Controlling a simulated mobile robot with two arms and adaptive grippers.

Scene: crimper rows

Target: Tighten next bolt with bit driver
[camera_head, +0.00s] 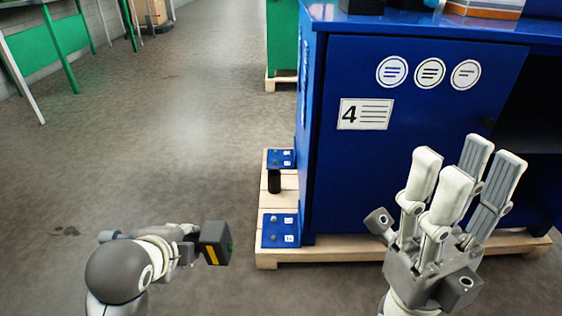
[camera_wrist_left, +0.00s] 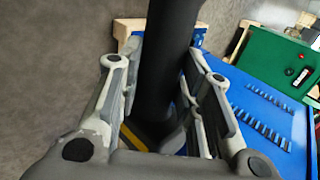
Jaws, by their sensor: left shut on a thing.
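My left gripper (camera_head: 196,240) is at the lower middle of the head view, left of the pallet. It is shut on the bit driver (camera_head: 215,243), a dark grey tool with a yellow stripe. In the left wrist view the gripper (camera_wrist_left: 165,85) has its fingers on both sides of the driver's dark cylindrical body (camera_wrist_left: 168,60). Blue brackets with bolt heads lie on the pallet: a near one (camera_head: 280,230) and a far one (camera_head: 281,158). The driver is apart from both; its tip is not clear. My right gripper (camera_head: 464,168) is open and empty, fingers upward, before the cabinet.
A blue cabinet (camera_head: 420,150) marked 4 stands on the wooden pallet (camera_head: 285,258). A short black cylinder (camera_head: 274,181) stands between the brackets. A green cabinet (camera_head: 282,40) is behind. Green-legged tables (camera_head: 60,50) stand far left. The floor (camera_head: 170,130) left of the pallet is clear.

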